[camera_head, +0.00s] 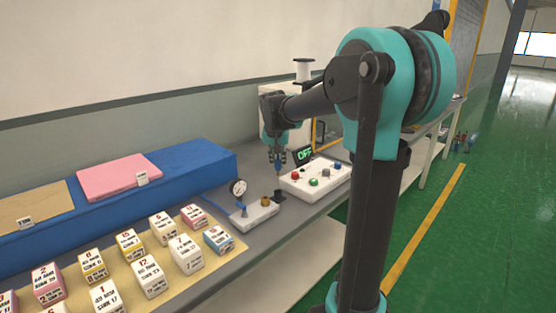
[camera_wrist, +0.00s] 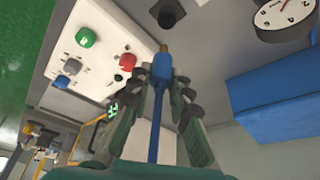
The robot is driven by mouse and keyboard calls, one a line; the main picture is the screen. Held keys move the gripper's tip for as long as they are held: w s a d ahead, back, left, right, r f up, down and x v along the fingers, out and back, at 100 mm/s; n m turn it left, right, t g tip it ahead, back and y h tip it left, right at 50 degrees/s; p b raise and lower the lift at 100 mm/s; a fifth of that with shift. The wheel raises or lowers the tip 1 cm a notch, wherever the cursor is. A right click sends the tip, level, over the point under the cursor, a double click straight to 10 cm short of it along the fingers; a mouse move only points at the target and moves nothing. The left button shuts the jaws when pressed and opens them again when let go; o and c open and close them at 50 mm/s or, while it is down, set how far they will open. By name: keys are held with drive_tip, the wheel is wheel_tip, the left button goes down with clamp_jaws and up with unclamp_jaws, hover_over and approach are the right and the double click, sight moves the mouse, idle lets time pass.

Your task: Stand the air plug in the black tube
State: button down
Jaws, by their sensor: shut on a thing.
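My gripper (camera_head: 277,158) points down over the grey bench near the control box. In the wrist view my gripper (camera_wrist: 164,88) is shut on the blue air plug (camera_wrist: 161,70), which has a brass tip and a blue hose running back between the fingers. The plug (camera_head: 278,168) hangs small and partly hidden between the fingers in the head view. The short black tube (camera_head: 279,196) stands on the bench below the gripper. In the wrist view the black tube (camera_wrist: 166,13) lies just beyond the brass tip, and the two look apart.
A white control box (camera_head: 315,180) with coloured buttons and an OFF display stands right of the tube. A white block (camera_head: 252,216) with a brass fitting and a round gauge (camera_head: 238,187) stands to the left.

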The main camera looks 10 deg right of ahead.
sight(278, 170)
drive_tip(key=shift+f, duration=2.7)
drive_tip(key=shift+f, duration=2)
drive_tip(key=c, duration=1.3)
unclamp_jaws()
drive_tip(key=v, duration=1.2)
drive_tip(key=shift+n+y, duration=0.4)
drive_tip(key=shift+n, duration=0.5)
drive_tip(key=s+d+f, duration=0.1)
drive_tip(key=s+f, duration=0.2)
drive_tip(key=s, duration=0.1)
drive_tip(key=s+d+f, duration=0.1)
drive_tip(key=s+f, duration=0.3)
drive_tip(key=s+d+f, duration=0.2)
drive_tip(key=s+f, duration=0.1)
drive_tip(key=s, duration=0.1)
drive_tip(key=shift+s+f, duration=0.25)
drive_tip(key=shift+f, duration=0.15)
drive_tip(key=shift+n+y, duration=0.3)
drive_tip(key=shift+n, duration=0.6)
drive_tip(key=s+f, duration=0.3)
drive_tip(key=s, duration=0.1)
drive_tip(key=s+d+f, duration=0.1)
drive_tip(key=s+f, duration=0.2)
drive_tip(key=s, duration=0.2)
drive_tip(key=s+f, duration=0.4)
drive_tip(key=shift+s+d, duration=0.2)
drive_tip(key=shift+s, duration=0.15)
